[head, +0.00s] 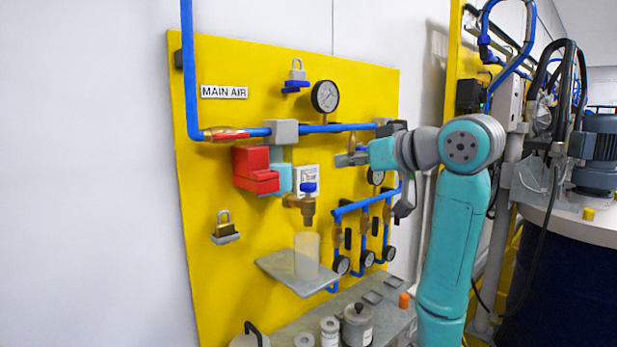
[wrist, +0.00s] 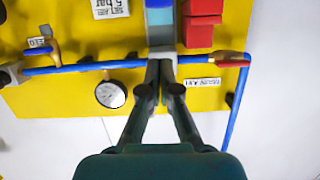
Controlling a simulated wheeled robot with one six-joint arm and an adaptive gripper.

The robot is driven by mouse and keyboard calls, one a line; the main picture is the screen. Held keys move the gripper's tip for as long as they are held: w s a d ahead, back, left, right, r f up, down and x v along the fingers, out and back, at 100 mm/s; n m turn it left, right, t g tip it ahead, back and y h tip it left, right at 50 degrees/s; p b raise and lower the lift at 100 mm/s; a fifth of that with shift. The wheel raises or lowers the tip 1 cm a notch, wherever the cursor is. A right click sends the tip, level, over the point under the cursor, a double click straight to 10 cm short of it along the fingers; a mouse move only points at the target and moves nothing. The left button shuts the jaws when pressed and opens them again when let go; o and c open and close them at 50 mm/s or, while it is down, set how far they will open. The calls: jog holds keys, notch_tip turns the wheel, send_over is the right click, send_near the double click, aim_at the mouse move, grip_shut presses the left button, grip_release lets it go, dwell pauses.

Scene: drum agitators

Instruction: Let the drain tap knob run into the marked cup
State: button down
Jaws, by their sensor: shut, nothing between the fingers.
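The drain tap is a brass fitting (head: 304,207) with a blue knob (head: 309,187), low on the yellow panel in the head view. A clear, pale cup (head: 307,256) stands upright on a grey shelf (head: 281,272) below the tap. No mark on the cup can be made out, and I see no liquid running. My gripper (head: 341,160) is above and to the right of the knob, apart from it. In the wrist view its dark fingers (wrist: 160,66) are together and empty, seen against a grey block on the pipe. Tap and cup do not show there.
Smaller gauges and valves crowd the right. Jars (head: 357,325) stand on the bench below.

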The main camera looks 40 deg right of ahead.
jog(key=shift+s+a+r, duration=0.1)
jog(key=shift+s+r, duration=0.15)
jog(key=shift+r, duration=0.2)
jog(key=shift+s+r, duration=0.2)
jog(key=shift+r, duration=0.25)
send_over(314, 187)
notch_tip(314, 187, down, 2)
jog(key=f, duration=0.1)
jog(key=shift+f, duration=1.7)
jog(key=shift+f, duration=0.1)
jog(key=shift+s+f, duration=0.1)
jog(key=shift+f, duration=1)
dwell(3.5)
